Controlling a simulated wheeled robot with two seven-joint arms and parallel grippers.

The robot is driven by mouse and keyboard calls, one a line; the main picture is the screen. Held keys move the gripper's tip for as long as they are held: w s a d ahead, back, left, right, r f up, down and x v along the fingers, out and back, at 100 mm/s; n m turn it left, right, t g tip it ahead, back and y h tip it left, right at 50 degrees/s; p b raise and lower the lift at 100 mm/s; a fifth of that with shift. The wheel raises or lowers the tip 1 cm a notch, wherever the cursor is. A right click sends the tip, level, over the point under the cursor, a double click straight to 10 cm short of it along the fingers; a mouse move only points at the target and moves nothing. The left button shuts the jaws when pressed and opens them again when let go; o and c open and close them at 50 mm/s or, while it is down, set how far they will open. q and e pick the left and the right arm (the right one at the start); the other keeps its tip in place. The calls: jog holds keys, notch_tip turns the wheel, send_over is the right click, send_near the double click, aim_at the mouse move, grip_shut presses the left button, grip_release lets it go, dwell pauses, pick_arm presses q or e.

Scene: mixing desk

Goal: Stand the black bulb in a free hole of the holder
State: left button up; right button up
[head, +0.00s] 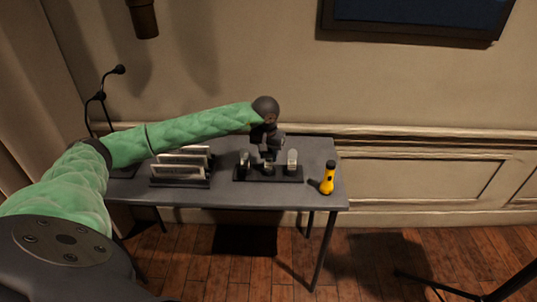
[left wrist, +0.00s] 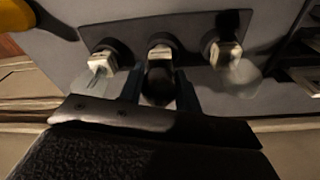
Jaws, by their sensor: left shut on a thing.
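My left gripper (head: 268,156) is over the middle of the dark holder (head: 268,179) on the desk. In the left wrist view, its fingers (left wrist: 160,92) are shut around the black bulb (left wrist: 157,88). The bulb is upright, its pale base pointing down at the middle hole of the holder (left wrist: 200,22). I cannot tell whether the base is fully seated in the hole. A pale bulb (head: 292,159) stands in the hole on the right, and a clear bulb (head: 244,161) stands in the one on the left. My right gripper is out of view.
A rack with upright plates (head: 180,168) stands to the left. A black gooseneck microphone (head: 100,97) is at the far left. The desk front is clear.

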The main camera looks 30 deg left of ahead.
pick_arm(q)
jog(key=shift+f, duration=0.2)
jog(key=o, duration=1.1)
jog(key=shift+c, duration=0.2)
jog(key=shift+r, duration=0.1)
jog(key=r, duration=0.2)
jog(key=r+b, duration=0.1)
jog(key=r, duration=0.1)
jog(key=r+b, duration=0.1)
jog(key=r, duration=0.1)
jog(key=shift+s, duration=0.35)
jog(key=shift+s+d+r, duration=0.1)
jog(key=shift+s+r, duration=0.05)
jog(key=shift+r, duration=0.7)
